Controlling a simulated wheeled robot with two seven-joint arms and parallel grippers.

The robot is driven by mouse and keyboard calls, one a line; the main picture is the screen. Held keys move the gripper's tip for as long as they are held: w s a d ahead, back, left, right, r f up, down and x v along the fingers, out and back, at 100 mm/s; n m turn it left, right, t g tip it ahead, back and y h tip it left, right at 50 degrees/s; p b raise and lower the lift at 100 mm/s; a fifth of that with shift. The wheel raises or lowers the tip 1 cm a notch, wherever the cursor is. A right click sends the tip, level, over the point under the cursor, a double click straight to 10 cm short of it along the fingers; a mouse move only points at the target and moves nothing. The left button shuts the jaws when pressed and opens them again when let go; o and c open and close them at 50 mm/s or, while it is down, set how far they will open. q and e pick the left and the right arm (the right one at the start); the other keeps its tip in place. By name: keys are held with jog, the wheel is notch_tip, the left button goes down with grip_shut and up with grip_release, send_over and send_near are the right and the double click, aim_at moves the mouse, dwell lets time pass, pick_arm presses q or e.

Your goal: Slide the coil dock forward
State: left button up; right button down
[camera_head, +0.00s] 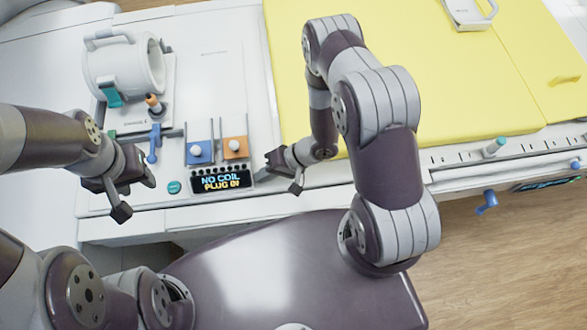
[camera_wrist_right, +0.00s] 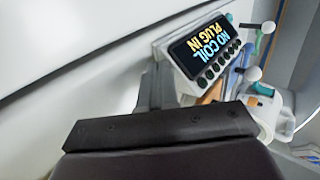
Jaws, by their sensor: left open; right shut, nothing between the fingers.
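The coil dock appears to be the light plate (camera_head: 165,116) at the upper left in the head view. A white ring-shaped coil (camera_head: 124,70) with side handles and a teal tab stands on or just behind it. An orange-tipped peg (camera_head: 154,103) rises from the plate, and a blue lever (camera_head: 153,146) is at its front. My left gripper (camera_head: 135,196) is open and empty, in front of the dock and nearer to me. My right gripper (camera_head: 284,173) is shut and empty, right of the display box. The wrist view shows its dark body (camera_wrist_right: 160,128) close up.
A display box (camera_head: 222,182) reading "NO COIL PLUG IN" stands between my grippers; it also shows in the right wrist view (camera_wrist_right: 203,45). Blue (camera_head: 199,152) and orange (camera_head: 235,148) blocks with white knobs sit behind it. A yellow padded bed (camera_head: 420,90) fills the right.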

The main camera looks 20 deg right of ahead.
jog(key=shift+w+a, duration=0.1)
jog(key=shift+a, duration=0.05)
jog(key=shift+r, duration=0.15)
pick_arm(q)
jog(key=shift+w+a+f+b, duration=0.15)
jog(key=shift+a+f+b, duration=0.3)
jog(key=shift+f, duration=0.2)
pick_arm(e)
jog(key=v, duration=1.2)
jog(key=shift+d, duration=0.3)
jog(key=shift+r, duration=0.1)
